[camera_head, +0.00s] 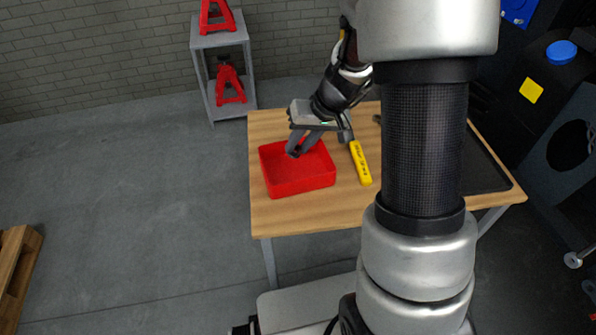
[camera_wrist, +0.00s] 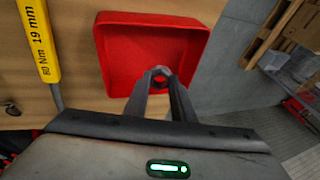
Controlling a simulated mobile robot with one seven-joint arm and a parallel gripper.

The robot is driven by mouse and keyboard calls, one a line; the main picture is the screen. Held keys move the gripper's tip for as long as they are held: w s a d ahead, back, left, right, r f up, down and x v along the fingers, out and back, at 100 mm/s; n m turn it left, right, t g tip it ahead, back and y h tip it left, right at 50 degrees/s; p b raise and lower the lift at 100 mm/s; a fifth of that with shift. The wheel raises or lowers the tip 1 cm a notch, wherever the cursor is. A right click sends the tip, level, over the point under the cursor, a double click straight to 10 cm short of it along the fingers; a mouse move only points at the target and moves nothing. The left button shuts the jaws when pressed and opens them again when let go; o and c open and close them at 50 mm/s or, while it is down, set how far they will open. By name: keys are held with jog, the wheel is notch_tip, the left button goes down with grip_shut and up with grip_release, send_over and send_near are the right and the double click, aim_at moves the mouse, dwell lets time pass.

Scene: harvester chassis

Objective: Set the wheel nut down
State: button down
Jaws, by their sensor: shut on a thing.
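The wheel nut (camera_wrist: 160,73) is a small dark grey hexagonal ring with a hole through it. It sits between the fingertips of my gripper (camera_wrist: 159,80), which is shut on it. In the head view my gripper (camera_head: 292,152) points down over the red tray (camera_head: 304,186), inside its outline. The wrist view shows the nut over the near part of the tray (camera_wrist: 150,18). The nut is too small and dark to make out in the head view. I cannot tell whether it touches the tray floor.
The wooden table (camera_head: 290,218) carries the tray at its left side. A yellow-handled torque wrench (camera_head: 360,163) lies right of the tray. A dark mat (camera_head: 488,170) lies at the right. A grey stand (camera_head: 220,60) with red jack stands (camera_head: 228,84) is behind.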

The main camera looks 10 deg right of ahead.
jog(key=shift+f+b, duration=0.75)
jog(key=shift+f, duration=2.45)
jog(key=shift+f+b, duration=0.25)
jog(key=shift+b, duration=0.05)
jog(key=c, duration=1.5)
grip_release()
jog(key=shift+r, duration=0.1)
